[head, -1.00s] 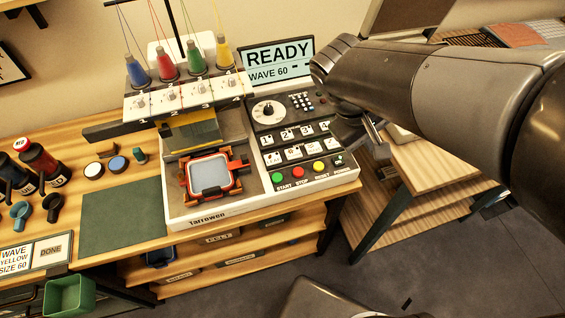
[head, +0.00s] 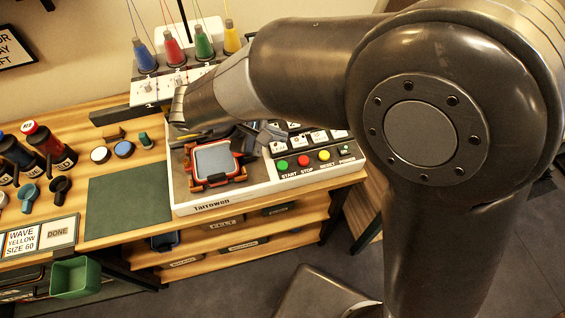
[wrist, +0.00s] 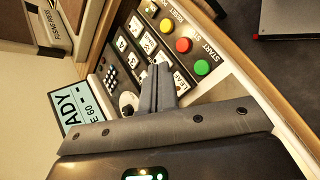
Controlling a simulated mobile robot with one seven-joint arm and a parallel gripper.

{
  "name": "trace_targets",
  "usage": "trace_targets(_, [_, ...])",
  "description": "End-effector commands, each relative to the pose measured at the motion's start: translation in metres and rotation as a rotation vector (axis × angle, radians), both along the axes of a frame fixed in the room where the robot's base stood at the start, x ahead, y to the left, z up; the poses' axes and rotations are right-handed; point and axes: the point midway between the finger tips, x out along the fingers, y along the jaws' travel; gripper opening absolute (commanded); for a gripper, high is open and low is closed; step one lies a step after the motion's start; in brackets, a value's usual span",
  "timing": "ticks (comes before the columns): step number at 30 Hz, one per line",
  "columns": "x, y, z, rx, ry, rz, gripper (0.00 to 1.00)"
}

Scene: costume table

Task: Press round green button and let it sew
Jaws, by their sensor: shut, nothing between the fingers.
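In the wrist view the green button (wrist: 201,67) shows uncovered, right of my gripper's tips. My gripper (wrist: 161,72) is shut and empty, over the panel's white keys, apart from the green button in the picture. In the head view my gripper (head: 270,131) is partly hidden by my arm, above the panel. The hoop with pale fabric (head: 213,158) sits in the machine left of the buttons.
A yellow RESET button (head: 324,155) is right of STOP. The display (wrist: 75,106) is partly seen in the wrist view. Thread cones, a green mat (head: 128,205), a WAVE YELLOW SIZE 60 card (head: 22,238) and dark bottles stand left. The mat is bare.

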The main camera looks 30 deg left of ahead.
Motion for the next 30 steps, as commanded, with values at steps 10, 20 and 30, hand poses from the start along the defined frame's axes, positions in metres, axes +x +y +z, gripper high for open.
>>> trace_targets(10, [0.000,0.000,-0.010,-0.001,0.002,-0.001,0.00])
trace_targets(20, [0.000,-0.001,-0.055,-0.002,0.003,-0.001,0.00])
trace_targets(30, [0.000,-0.001,-0.085,0.000,0.001,-0.002,0.00])
